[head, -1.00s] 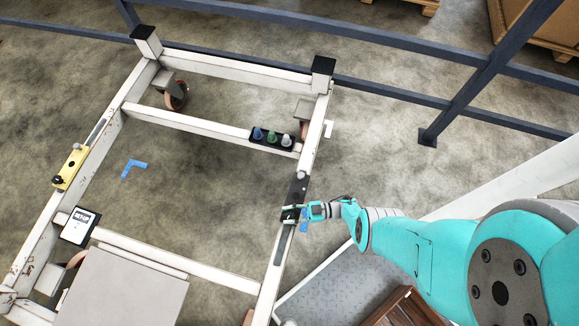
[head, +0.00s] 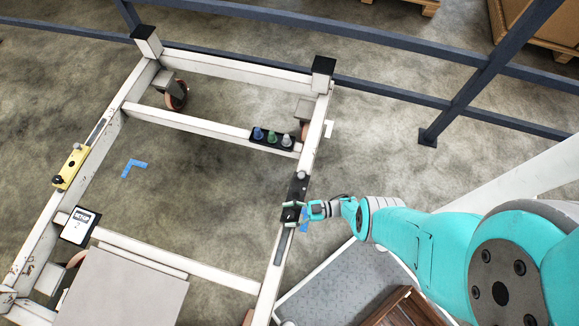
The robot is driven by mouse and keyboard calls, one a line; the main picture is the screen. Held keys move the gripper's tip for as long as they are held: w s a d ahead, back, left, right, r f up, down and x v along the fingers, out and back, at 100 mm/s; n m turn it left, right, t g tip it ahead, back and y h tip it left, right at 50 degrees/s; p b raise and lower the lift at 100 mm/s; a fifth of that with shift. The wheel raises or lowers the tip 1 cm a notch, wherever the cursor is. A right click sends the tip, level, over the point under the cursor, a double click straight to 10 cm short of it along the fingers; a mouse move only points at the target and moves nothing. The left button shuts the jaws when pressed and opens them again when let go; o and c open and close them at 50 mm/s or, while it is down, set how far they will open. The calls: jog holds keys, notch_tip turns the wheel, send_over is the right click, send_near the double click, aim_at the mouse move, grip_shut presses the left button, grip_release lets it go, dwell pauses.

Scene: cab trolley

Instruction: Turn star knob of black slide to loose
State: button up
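The black slide (head: 298,186) sits on the right-hand white rail of the trolley, with a small light pin or knob near its upper end. My gripper (head: 291,214) is at the slide's lower end, reaching in from the right. Its two fingers look spread, one above and one below a dark shape that appears to be the star knob (head: 289,214). The knob is small and partly covered, so its turn angle and any finger contact cannot be made out.
A yellow slide (head: 70,167) with a black knob sits on the left rail. A black holder (head: 272,138) with blue, green and grey pegs is on the crossbar. A display box (head: 80,227) stands at lower left. Blue railing (head: 400,93) runs behind the trolley.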

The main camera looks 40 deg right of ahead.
jog(key=shift+s+a+t, duration=0.1)
jog(key=shift+t, duration=0.2)
dwell(0.5)
jog(key=shift+m, duration=0.3)
jog(key=shift+f+m+t+h, duration=0.1)
jog(key=shift+m+t+h, duration=0.7)
jog(key=shift+t+h, duration=0.25)
jog(key=m+t+h, duration=0.2)
jog(key=m+h, duration=0.1)
jog(key=h, duration=0.1)
jog(key=m+t+h, duration=0.3)
jog(key=shift+h, duration=0.35)
jog(key=shift+m+t+h, duration=0.25)
jog(key=shift+m+h, duration=0.15)
jog(key=shift+h, duration=0.2)
jog(key=shift+m+h, duration=1.5)
jog(key=shift+h, duration=0.85)
jog(key=shift+m+h, duration=1.5)
jog(key=shift+h, duration=0.85)
jog(key=shift+h, duration=0.3)
